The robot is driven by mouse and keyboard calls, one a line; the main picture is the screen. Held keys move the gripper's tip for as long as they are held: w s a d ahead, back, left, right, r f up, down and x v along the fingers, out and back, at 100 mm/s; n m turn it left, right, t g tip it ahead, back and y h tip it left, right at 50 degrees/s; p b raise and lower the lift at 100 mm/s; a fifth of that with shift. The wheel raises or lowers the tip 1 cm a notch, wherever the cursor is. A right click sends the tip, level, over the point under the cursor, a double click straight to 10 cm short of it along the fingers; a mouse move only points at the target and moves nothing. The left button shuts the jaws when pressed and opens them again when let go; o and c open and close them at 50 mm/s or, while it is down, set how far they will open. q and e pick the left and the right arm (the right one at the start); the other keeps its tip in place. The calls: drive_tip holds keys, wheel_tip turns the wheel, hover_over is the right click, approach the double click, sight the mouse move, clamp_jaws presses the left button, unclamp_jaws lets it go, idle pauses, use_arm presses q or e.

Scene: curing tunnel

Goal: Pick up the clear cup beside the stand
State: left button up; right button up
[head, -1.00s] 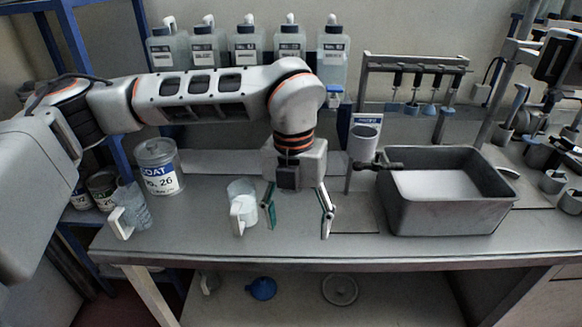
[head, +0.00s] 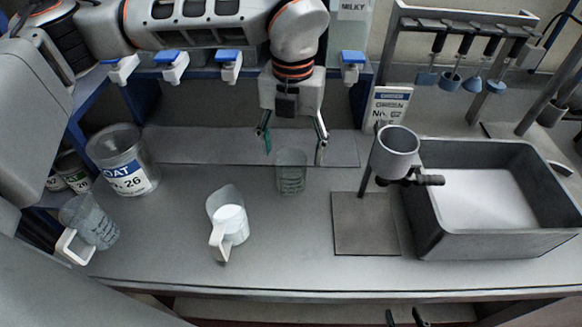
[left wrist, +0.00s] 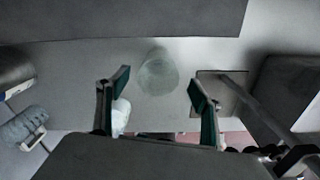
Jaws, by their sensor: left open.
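The clear cup (head: 291,172) stands upright on the bench, left of the stand (head: 366,223) with its grey funnel-like cup (head: 395,152). It also shows in the left wrist view (left wrist: 157,75), see-through and pale. My left gripper (head: 294,148) is open, pointing down, with its green-padded fingertips around or just above the far side of the cup. In the left wrist view my fingers (left wrist: 158,88) are spread to either side of the cup, with nothing held. Whether they touch it I cannot tell. Dark tips at the bottom edge of the head view look like my right gripper (head: 405,318), mostly cut off.
A white-handled jug with white contents (head: 229,222) stands left of the cup. A grey basin (head: 500,232) fills the right. Blue-capped taps (head: 229,66) hang behind.

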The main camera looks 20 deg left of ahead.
sight(291, 168)
use_arm(q)
drive_tip(key=shift+s+f, duration=0.15)
drive_tip(key=shift+f, duration=0.35)
wheel_tip(291, 168, down, 5)
drive_tip(key=shift+a, duration=0.15)
drive_tip(key=c, duration=1.1)
